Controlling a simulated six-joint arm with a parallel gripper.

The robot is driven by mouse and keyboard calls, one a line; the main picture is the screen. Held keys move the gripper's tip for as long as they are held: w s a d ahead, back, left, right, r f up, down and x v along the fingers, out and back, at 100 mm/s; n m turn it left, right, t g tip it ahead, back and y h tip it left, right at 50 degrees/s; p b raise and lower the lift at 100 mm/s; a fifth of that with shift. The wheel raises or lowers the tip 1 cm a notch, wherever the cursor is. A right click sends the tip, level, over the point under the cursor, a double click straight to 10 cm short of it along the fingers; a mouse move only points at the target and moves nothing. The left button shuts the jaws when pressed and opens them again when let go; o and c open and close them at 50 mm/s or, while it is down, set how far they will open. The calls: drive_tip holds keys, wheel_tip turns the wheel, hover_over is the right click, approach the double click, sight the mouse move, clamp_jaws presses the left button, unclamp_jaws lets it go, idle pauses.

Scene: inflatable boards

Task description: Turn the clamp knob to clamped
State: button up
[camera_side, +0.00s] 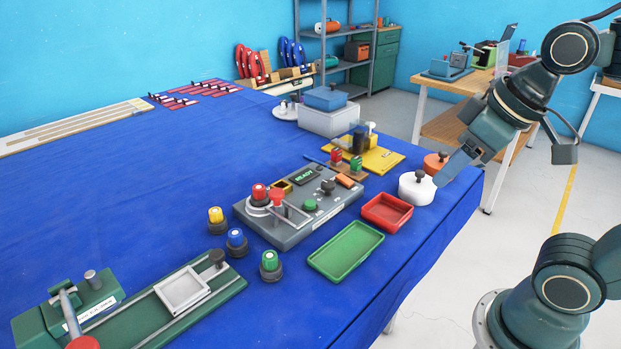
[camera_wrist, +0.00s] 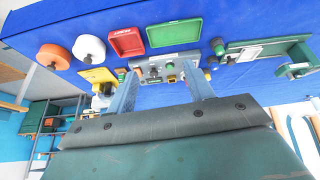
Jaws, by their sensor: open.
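A grey test station (camera_side: 296,234) stands on the blue table, with a lit display reading READY (camera_side: 304,175). A black knob (camera_side: 327,186) sits on its top; I cannot tell its marked setting. A red T-shaped handle (camera_side: 277,198) stands beside a red-capped round part (camera_side: 259,193) at the station's left end. I cannot tell which of these is the clamp knob. My gripper (camera_side: 445,175) is open and empty, high at the table's right edge, apart from the station. In the wrist view its fingers (camera_wrist: 160,88) are spread, with the station (camera_wrist: 165,68) beyond them.
Yellow (camera_side: 216,222), blue (camera_side: 236,243) and green (camera_side: 270,266) capped parts stand in front.

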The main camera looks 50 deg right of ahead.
drive_tip(key=w+a+r+n+g, duration=0.1)
drive_tip(key=w+r+n, duration=0.25)
drive_tip(key=w, duration=0.45)
drive_tip(key=n+g, duration=0.4)
drive_tip(key=n, duration=0.5)
hover_over(276, 192)
wheel_tip(276, 192, down, 4)
drive_tip(key=shift+r, duration=0.1)
wheel_tip(276, 192, down, 14)
drive_tip(key=shift+r, duration=0.1)
drive_tip(key=c, duration=1)
drive_tip(key=shift+o, duration=0.2)
